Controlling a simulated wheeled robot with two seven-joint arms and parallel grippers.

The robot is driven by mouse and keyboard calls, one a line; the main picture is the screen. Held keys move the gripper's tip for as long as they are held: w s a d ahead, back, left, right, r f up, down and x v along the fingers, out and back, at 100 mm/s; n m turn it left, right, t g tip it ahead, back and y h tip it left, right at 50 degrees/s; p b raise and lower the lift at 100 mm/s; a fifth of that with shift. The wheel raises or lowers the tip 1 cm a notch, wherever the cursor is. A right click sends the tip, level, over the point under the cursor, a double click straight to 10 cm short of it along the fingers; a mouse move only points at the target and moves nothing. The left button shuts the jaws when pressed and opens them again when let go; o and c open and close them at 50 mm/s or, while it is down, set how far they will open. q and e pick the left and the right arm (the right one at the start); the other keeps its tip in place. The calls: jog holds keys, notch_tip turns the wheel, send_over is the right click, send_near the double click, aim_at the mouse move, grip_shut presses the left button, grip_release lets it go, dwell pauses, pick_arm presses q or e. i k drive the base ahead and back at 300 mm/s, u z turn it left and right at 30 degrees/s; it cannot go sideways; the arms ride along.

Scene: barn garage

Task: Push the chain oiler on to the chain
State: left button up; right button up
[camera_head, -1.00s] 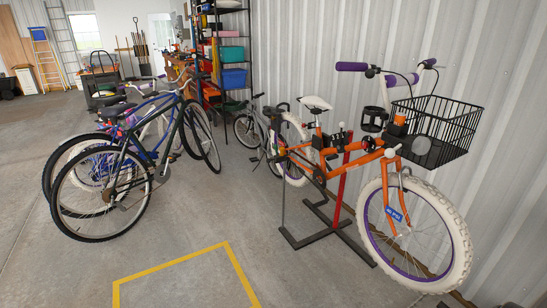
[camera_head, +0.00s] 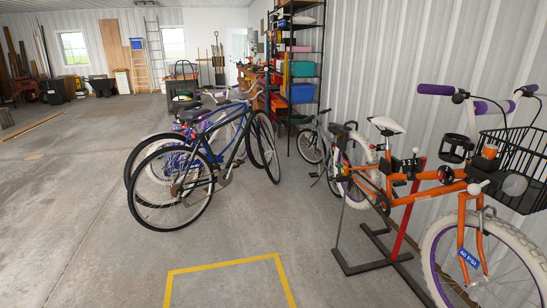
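An orange bike (camera_head: 430,198) with white tyres, a white saddle and purple grips stands at the right, held in a stand with a red post (camera_head: 409,208) and dark floor bars. A small orange object (camera_head: 490,151) sits by the black front basket; I cannot tell if it is the chain oiler. The orange bike's chain is too small and too hidden by the stand and frame to make out. Neither of my grippers shows in the view.
Blue and dark bikes (camera_head: 205,160) stand together left of centre. A small bike (camera_head: 318,150) is by the wall. A black shelf (camera_head: 302,70) with bins stands behind. A yellow floor outline (camera_head: 222,266) lies in front. Open concrete (camera_head: 70,200) spreads left.

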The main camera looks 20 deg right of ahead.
aim_at(344, 176)
jog(key=u, duration=0.4)
jog(key=i, duration=3.6)
jog(key=z, duration=1.5)
jog(key=i, duration=1.05)
jog(key=z, duration=0.7)
